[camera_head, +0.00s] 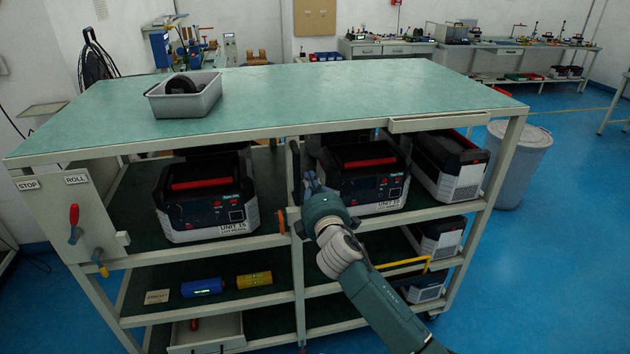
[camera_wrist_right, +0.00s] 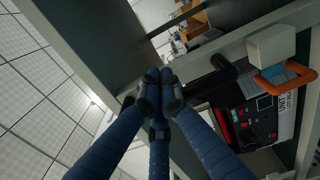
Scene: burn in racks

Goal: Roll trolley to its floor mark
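The trolley (camera_head: 330,95) is a large pale-framed rack with a green top and shelves below. Its left end panel carries STOP (camera_head: 28,184) and ROLL (camera_head: 76,179) labels. A red-handled lever (camera_head: 74,214) stands upright below ROLL. My right gripper (camera_head: 309,182) is at the front middle post, beside an upright black handle (camera_head: 295,170). In the right wrist view its blue fingers (camera_wrist_right: 160,92) are drawn together at the black handle (camera_wrist_right: 212,80) and appear closed around it; the fingers hide part of it. My left gripper is not in view. I cannot make out a floor mark.
Black-and-white units (camera_head: 205,205) fill the upper shelf; blue (camera_head: 202,287) and yellow (camera_head: 254,279) cylinders lie lower. A grey bin (camera_head: 185,99) sits on top. A grey barrel (camera_head: 518,165) stands close on the right. Blue floor (camera_head: 570,250) is clear at right.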

